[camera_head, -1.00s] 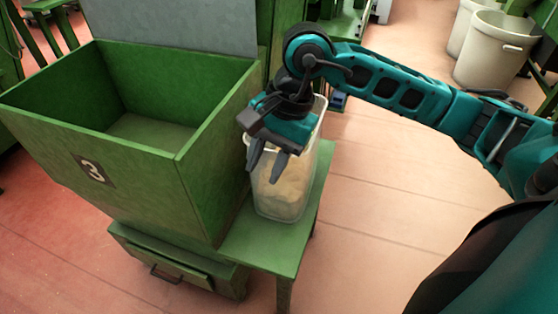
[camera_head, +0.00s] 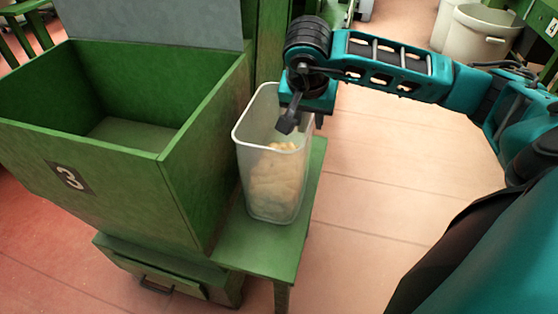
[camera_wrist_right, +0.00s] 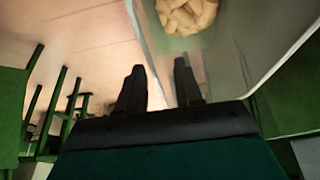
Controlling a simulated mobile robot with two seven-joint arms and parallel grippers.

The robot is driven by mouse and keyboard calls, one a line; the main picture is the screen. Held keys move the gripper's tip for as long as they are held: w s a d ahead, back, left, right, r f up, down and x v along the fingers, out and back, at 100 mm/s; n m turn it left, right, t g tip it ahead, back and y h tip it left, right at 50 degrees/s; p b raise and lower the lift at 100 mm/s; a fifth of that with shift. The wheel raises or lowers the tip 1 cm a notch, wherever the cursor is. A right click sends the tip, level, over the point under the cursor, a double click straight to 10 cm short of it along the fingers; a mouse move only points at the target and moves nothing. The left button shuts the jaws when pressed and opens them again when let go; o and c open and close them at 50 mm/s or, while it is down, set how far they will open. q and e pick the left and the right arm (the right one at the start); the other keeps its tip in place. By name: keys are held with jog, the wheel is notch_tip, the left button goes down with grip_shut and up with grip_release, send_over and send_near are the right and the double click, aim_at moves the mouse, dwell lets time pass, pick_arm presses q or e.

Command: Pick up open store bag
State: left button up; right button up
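A tall translucent open-topped container (camera_head: 252,160) stands upright on a small green table and holds a heap of tan pieces (camera_head: 277,175). No soft bag shows; this container is the only open store near my gripper. My right gripper (camera_head: 289,120) is at the container's far right rim, pointing down. In the right wrist view the two dark fingers (camera_wrist_right: 160,88) are apart, and the container's wall (camera_wrist_right: 220,55) runs toward the gap between them. I cannot tell whether they touch the wall. The tan pieces (camera_wrist_right: 187,14) also show there. My left gripper is out of view.
A large green bin marked 3 (camera_head: 120,175) stands close against the container's left side. The green table (camera_head: 262,250) has a bare front part. Pale bins (camera_head: 478,45) stand at the back right. The pinkish floor (camera_head: 385,180) right of the table is clear.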

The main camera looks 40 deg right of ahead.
aim_at(310, 131)
jog(key=x, duration=0.4)
jog(key=shift+s+f+b, duration=0.2)
jog(key=shift+f+b, duration=0.1)
jog(key=shift+f+b, duration=0.25)
jog(key=shift+b, duration=0.05)
jog(key=shift+c, duration=0.2)
grip_shut()
dwell(0.3)
jog(key=shift+r, duration=0.1)
dwell(1.0)
